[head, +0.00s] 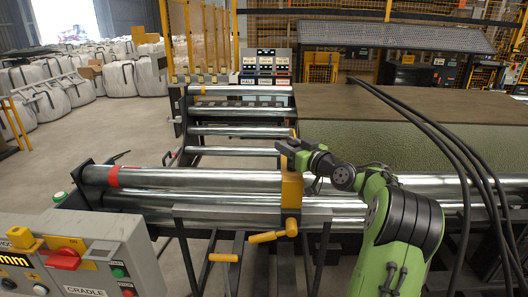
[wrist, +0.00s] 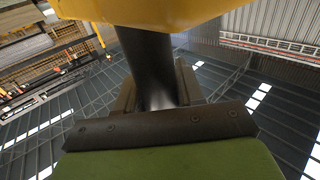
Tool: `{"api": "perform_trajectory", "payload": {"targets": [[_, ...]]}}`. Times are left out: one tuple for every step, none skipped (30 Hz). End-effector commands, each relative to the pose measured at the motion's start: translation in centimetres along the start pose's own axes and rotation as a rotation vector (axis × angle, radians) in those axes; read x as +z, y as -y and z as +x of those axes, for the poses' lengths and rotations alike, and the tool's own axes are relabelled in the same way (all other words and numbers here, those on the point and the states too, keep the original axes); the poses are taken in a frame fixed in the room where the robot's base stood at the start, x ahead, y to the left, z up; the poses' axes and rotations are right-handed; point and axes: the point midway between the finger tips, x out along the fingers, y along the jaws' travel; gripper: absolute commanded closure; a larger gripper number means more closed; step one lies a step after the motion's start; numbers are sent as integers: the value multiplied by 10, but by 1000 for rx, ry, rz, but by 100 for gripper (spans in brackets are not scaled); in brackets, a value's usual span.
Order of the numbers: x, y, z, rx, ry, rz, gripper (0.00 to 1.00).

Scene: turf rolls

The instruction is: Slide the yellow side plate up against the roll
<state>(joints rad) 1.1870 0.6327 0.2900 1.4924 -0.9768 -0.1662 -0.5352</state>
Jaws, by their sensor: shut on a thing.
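The yellow side plate (head: 291,190) stands upright by the steel rollers, near the middle of the head view. Its yellow colour also fills the top of the wrist view (wrist: 150,12). My gripper (head: 290,147) is at the plate's upper end. In the wrist view my gripper (wrist: 155,88) is shut around a dark round post (wrist: 147,55) just below the yellow part. The roll (head: 385,147), speckled olive green with a brown top, lies behind my arm, to the right of the plate. My arm hides part of it, and I cannot tell whether plate and roll touch.
Steel rollers (head: 235,131) run across the cradle, bare to the left of the plate. A yellow handle (head: 268,236) sticks out low in front. A grey control box (head: 85,258) stands at the front left. Black hoses (head: 440,135) hang at the right. White bags fill the back left.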

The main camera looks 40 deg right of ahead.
Motion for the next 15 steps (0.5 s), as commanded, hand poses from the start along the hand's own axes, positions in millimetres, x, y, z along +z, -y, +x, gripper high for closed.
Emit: {"api": "perform_trajectory", "payload": {"targets": [[1, -15, -10, 14, -1, -4, 100], [0, -18, -13, 11, -1, -3, 100], [0, -24, -18, 12, -1, -3, 100], [0, -27, -20, 10, 0, -3, 100], [0, -29, -22, 9, 0, -3, 100], [0, -32, -24, 8, 1, -3, 100], [0, -33, -26, 7, 1, -3, 100], [-1, -33, -26, 6, 1, -3, 100], [-1, -34, -27, 5, 1, -2, 100], [-1, -34, -27, 5, 1, -2, 100], [-1, -34, -27, 4, 1, -2, 100], [-1, -33, -27, 4, 1, -2, 100], [-1, -33, -27, 4, 1, -2, 100], [-1, -33, -27, 4, 1, -2, 100], [-1, -33, -27, 3, 1, -2, 100]]}}
